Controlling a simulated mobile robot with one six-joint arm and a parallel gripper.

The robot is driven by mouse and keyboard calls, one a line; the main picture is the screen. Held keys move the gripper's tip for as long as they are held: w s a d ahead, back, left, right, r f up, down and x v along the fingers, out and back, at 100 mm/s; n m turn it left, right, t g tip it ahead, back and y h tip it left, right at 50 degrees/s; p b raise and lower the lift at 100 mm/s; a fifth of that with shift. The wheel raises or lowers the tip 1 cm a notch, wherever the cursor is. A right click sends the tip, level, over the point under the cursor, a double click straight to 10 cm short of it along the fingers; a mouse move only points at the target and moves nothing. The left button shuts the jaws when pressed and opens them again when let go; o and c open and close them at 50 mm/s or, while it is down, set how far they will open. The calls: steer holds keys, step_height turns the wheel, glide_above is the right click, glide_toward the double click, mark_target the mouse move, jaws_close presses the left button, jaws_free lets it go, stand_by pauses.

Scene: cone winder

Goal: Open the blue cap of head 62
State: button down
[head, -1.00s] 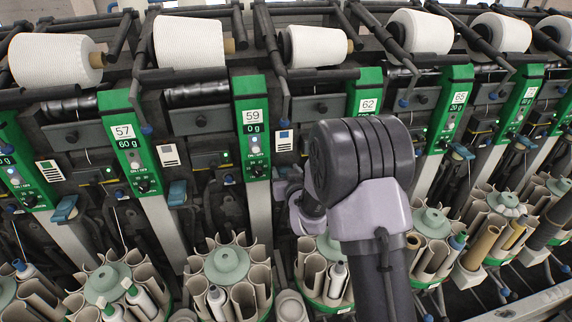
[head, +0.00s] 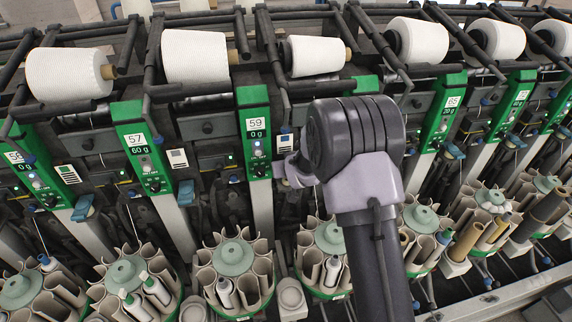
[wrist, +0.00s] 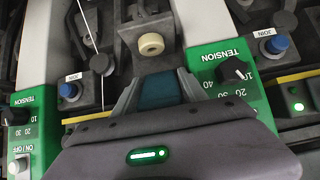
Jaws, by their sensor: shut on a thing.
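In the wrist view my gripper (wrist: 160,96) is shut on a teal-blue cap (wrist: 161,91), with one grey finger on each side of it. No head number shows in that view, so I cannot read from it which head the cap belongs to. In the head view my arm hides the number plate of the head right of head 59; only the top of its green panel (head: 366,85) shows.
The panel of head 59 (head: 256,135) stands left of my arm, head 65 (head: 448,110) right of it. Other blue caps (head: 186,193) sit between the panels. Round bobbin magazines (head: 234,265) stand below. Blue JOIN buttons (wrist: 276,44) and tension knobs (wrist: 233,69) flank the gripper.

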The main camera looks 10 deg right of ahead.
steer(key=c, duration=0.9)
jaws_free()
steer(key=shift+c, duration=0.2)
steer(key=p+v, duration=0.2)
steer(key=v, duration=1.5)
steer(key=shift+s+r, duration=0.1)
steer(key=shift+s, duration=0.05)
steer(key=s+a+m+g+b, duration=0.1)
steer(key=s+b, duration=0.2)
steer(key=s, duration=0.7)
steer(key=s+a+r+m+g+y+b, duration=0.1)
steer(key=s+b, duration=0.3)
steer(key=s, duration=0.6)
steer(key=s+a+m+g+b, duration=0.2)
steer(key=s+b, duration=0.2)
steer(key=s, duration=0.6)
steer(key=shift+r+m+y, duration=0.2)
steer(key=shift+m+y, duration=0.1)
steer(key=shift+y, duration=0.1)
